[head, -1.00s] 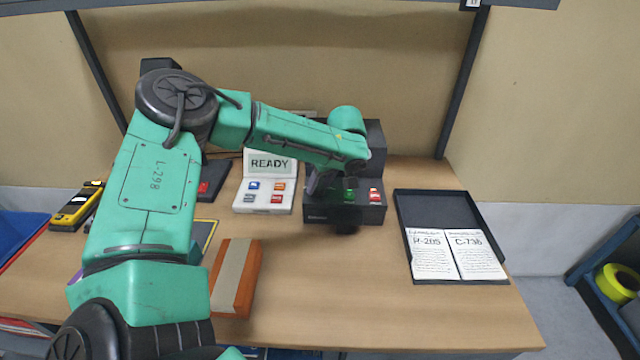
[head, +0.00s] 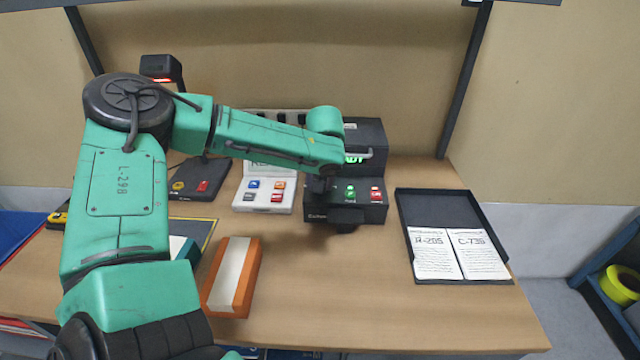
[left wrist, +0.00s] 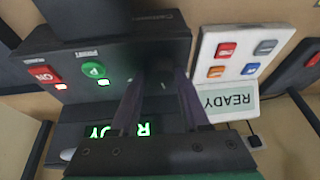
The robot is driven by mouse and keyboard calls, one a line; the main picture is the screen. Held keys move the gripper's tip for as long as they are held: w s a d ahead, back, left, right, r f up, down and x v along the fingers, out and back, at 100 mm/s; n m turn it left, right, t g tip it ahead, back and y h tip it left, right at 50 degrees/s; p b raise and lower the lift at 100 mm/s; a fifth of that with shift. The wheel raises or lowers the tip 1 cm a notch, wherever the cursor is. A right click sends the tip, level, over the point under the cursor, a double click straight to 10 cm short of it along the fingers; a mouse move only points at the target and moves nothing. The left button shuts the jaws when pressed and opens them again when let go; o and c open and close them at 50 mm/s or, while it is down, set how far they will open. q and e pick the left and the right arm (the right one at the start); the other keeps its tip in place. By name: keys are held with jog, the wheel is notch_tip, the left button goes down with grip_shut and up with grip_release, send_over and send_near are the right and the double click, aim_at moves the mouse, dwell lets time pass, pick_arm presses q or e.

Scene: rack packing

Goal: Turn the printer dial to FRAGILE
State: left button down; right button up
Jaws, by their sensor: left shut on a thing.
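The printer (head: 368,140) is a black machine at the back of the table. Its front panel has a green button (head: 350,192), a red button (head: 376,192) and a green-lit display (head: 354,158), partly covered by my arm. In the left wrist view the panel (left wrist: 130,40) appears upside down, with the red ON button (left wrist: 42,75) and green PRINT button (left wrist: 95,70). My left gripper (head: 322,188) is at the left part of this panel, its fingers (left wrist: 155,85) shut on what seems to be the dial. The dial and its markings are hidden. My right gripper is not in view.
A white device (head: 264,183) with a READY display and several coloured buttons stands left of the printer. An orange block with a pale band (head: 231,277) lies in front. A black tray (head: 440,208) with two printed cards is at right. The front middle table is clear.

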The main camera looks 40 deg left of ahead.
pick_arm(q)
jog(key=m, duration=0.1)
jog(key=m+p, duration=0.1)
jog(key=shift+a+r+m+t+h, duration=0.1)
jog(key=shift+r+m+t+h, duration=0.1)
jog(key=shift+m+t+h, duration=0.2)
jog(key=m+h+p, duration=0.1)
jog(key=m, duration=0.1)
jog(key=m+p, duration=0.1)
jog(key=m, duration=0.1)
jog(key=shift+a+t+h, duration=0.15)
jog(key=shift+t+h, duration=0.25)
jog(key=m+p, duration=0.1)
jog(key=m, duration=0.1)
jog(key=shift+m+h, duration=0.4)
jog(key=shift+a+f+m+h+p, duration=0.1)
jog(key=shift+m+h+p, duration=0.35)
jog(key=shift+m, duration=0.65)
jog(key=shift+c, duration=1.9)
grip_release()
jog(key=shift+s, duration=0.15)
